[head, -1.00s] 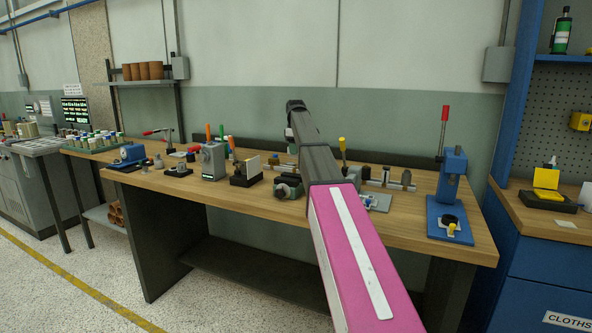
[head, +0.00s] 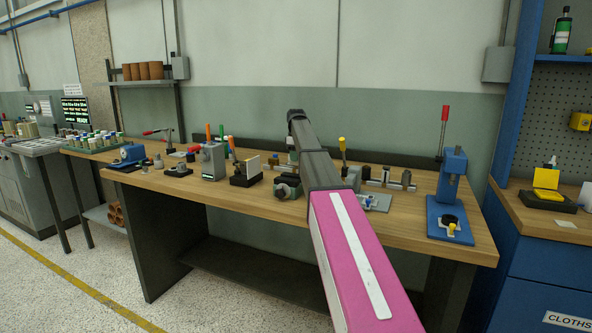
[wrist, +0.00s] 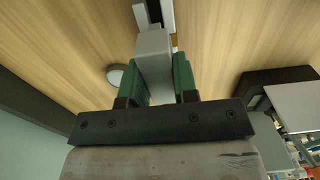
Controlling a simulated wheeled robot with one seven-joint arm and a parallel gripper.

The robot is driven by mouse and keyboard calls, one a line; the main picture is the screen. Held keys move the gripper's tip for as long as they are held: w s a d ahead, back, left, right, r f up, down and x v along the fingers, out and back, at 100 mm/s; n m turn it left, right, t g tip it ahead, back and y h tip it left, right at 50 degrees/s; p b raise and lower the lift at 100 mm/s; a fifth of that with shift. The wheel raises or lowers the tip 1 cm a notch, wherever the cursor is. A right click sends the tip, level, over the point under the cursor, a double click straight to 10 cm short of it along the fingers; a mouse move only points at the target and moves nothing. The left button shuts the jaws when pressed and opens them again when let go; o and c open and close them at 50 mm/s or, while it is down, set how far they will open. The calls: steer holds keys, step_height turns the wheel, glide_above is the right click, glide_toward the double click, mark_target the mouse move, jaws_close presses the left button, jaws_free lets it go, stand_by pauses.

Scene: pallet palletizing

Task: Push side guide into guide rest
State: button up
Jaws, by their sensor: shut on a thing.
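In the wrist view, my gripper (wrist: 160,92) has two green finger pads closed on a light grey block (wrist: 153,58), which I take to be the side guide. The block lies between the pads and reaches beyond them. Just past its far end is a pale part with a dark slot (wrist: 153,12), perhaps the guide rest; I cannot tell whether they touch. In the head view, my arm hides the gripper and the held block.
The wooden bench (head: 400,228) carries several small fixtures. A blue lever press (head: 452,180) stands at the right end, and a grey box (head: 213,162) left of my arm. In the wrist view, a round pale disc (wrist: 116,76) lies left of the fingers, with bare wood around.

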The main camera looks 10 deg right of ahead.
steer(key=shift+f, duration=1.6)
stand_by(0.8)
steer(key=o, duration=1)
